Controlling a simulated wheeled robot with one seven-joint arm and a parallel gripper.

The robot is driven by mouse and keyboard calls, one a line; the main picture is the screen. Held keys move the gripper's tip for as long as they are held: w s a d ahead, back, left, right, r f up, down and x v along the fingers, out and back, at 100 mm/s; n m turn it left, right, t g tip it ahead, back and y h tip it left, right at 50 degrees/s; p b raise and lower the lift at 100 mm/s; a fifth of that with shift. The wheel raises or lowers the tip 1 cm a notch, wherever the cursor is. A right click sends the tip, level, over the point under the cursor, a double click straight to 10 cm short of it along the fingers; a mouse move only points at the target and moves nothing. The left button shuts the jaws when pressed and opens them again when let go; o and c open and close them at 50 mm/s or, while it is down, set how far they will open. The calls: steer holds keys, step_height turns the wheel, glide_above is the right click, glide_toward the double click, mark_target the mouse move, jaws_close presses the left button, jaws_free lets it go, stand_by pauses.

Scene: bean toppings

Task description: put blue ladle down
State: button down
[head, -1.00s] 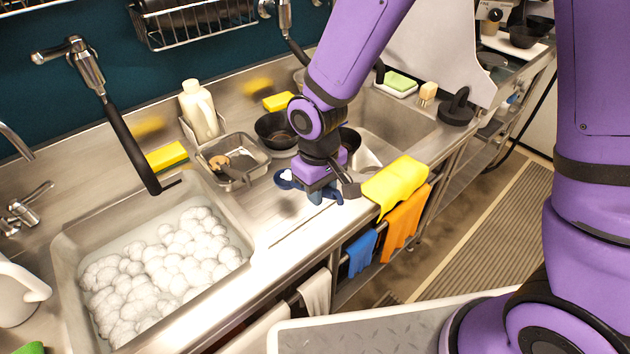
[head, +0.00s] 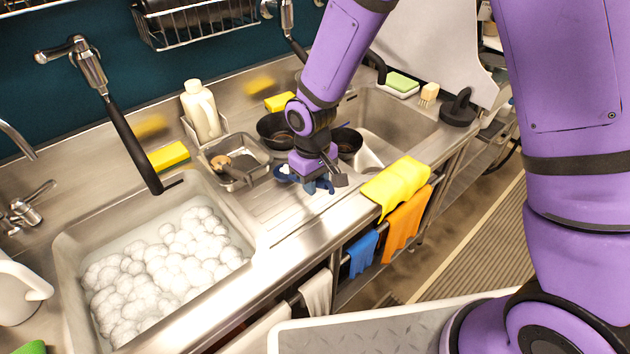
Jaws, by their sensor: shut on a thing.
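My gripper (head: 309,182) points down at the ribbed steel drainboard between the two sinks. It is shut on the blue ladle (head: 286,175), which shows as dark blue parts low at the drainboard, to the left of and under the gripper. The gripper hides much of the ladle. I cannot tell whether the ladle touches the drainboard.
A steel tray with a brush (head: 236,172) is left of the gripper. Dark pans (head: 272,130) stand behind it. A yellow cloth (head: 397,184) hangs over the front edge at right. The foam-filled sink (head: 75,238) is at left. The drainboard's front part is clear.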

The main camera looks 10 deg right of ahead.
steer(key=shift+f, duration=0.2)
steer(key=c, duration=0.9)
jaws_free()
steer(key=shift+r, duration=0.1)
step_height(320, 180, up, 12)
steer(key=s+d+r+m+t, duration=0.1)
steer(key=d+r+m+t, duration=0.1)
steer(key=d+r, duration=0.65)
steer(key=s+d+r+m+t, duration=0.1)
steer(key=s+d+r, duration=0.3)
steer(key=s+d, duration=0.1)
steer(key=s+d+r+m+t, duration=0.1)
steer(key=s+d+r+m, duration=0.1)
steer(key=s+d+r, duration=0.2)
steer(key=s+d+r+m+t, duration=0.1)
steer(key=s+d+r, duration=0.3)
steer(key=s, duration=0.5)
steer(key=shift+s+d+r+m+t, duration=0.15)
steer(key=shift+d+r+m+t, duration=0.1)
steer(key=shift+d, duration=0.45)
steer(key=shift+s+d+r+m+t, duration=0.15)
steer(key=shift+d+t, duration=0.1)
steer(key=shift+d, duration=0.45)
